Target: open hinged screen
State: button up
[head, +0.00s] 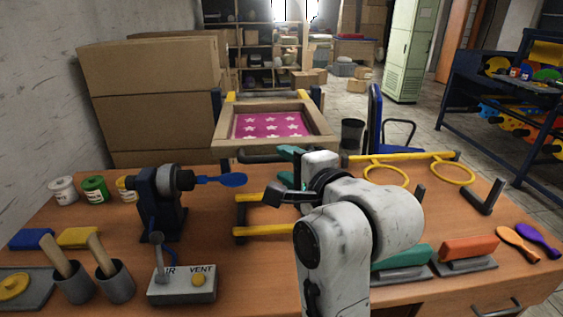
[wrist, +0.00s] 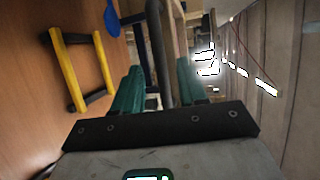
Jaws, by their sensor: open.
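The hinged screen (head: 319,122) is a wooden frame with a pink panel of white stars, at the table's far edge in the head view. It looks close to level; its exact tilt is hard to tell. A dark handle bar (head: 262,156) runs along its near side. My gripper (head: 289,167) has teal fingers and is at this bar, right of its middle. In the wrist view my gripper (wrist: 160,85) is open, with the dark bar (wrist: 157,45) running between the two fingers. Whether they touch it cannot be told. My arm hides part of the table below.
Yellow rails (head: 262,231) lie in front, and yellow rings (head: 453,172) are at the right. An air/vent box (head: 182,284), paint jars (head: 62,190) and squeegees (head: 468,248) sit around the table.

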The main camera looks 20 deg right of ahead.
jog(key=shift+w+a+f, duration=0.1)
jog(key=shift+w+f, duration=0.05)
jog(key=shift+w, duration=0.55)
jog(key=shift+w+a+f, duration=0.1)
jog(key=shift+w+f, duration=0.05)
jog(key=shift+w, duration=0.55)
grip_shut()
